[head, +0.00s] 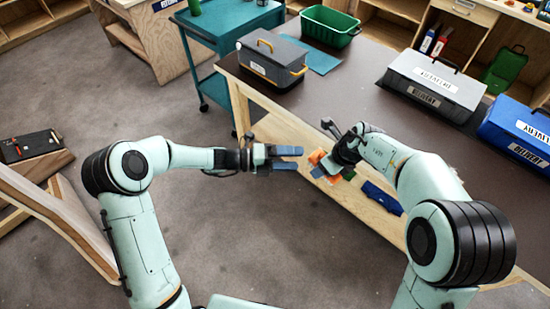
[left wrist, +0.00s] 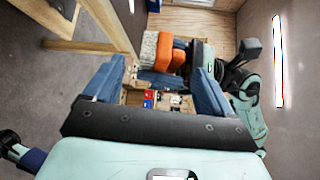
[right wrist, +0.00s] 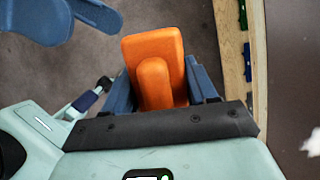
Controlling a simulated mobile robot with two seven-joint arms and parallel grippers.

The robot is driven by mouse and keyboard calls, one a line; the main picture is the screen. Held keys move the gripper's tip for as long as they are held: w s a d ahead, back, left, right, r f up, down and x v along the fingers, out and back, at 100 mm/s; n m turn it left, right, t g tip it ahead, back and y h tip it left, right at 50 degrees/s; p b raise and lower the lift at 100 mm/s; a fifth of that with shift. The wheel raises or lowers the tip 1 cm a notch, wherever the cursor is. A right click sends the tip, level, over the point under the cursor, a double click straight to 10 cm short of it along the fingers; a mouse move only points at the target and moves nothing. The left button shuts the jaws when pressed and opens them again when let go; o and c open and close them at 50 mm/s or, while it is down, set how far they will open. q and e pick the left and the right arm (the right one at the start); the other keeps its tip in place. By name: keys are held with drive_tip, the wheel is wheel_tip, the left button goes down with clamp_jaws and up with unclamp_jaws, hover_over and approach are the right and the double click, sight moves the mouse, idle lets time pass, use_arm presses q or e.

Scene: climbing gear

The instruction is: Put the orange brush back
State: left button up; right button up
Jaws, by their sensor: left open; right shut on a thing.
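The orange brush (right wrist: 154,62) is between the blue fingers of my right gripper (right wrist: 163,92), which is shut on it. In the head view the brush (head: 317,158) shows as a small orange patch beside my right gripper (head: 333,172), in front of the table edge. In the left wrist view the brush (left wrist: 171,55) shows its orange body and pale bristles. My left gripper (head: 298,158) is open and empty, pointing right towards the brush, with a small gap between them. Its fingers also show in the left wrist view (left wrist: 158,88).
The dark table (head: 390,115) holds a black toolbox (head: 268,62), a green bin (head: 328,26), a grey delivery box (head: 432,85) and a blue delivery box (head: 518,128). A teal cart (head: 228,22) stands behind. A blue item (head: 382,197) lies on the shelf below.

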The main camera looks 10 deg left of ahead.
sight(312, 160)
use_arm(q)
drive_tip(key=x, duration=0.6)
drive_tip(key=shift+d, duration=0.3)
drive_tip(key=shift+a+f, duration=0.1)
drive_tip(key=c, duration=0.8)
drive_tip(key=shift+f, duration=0.1)
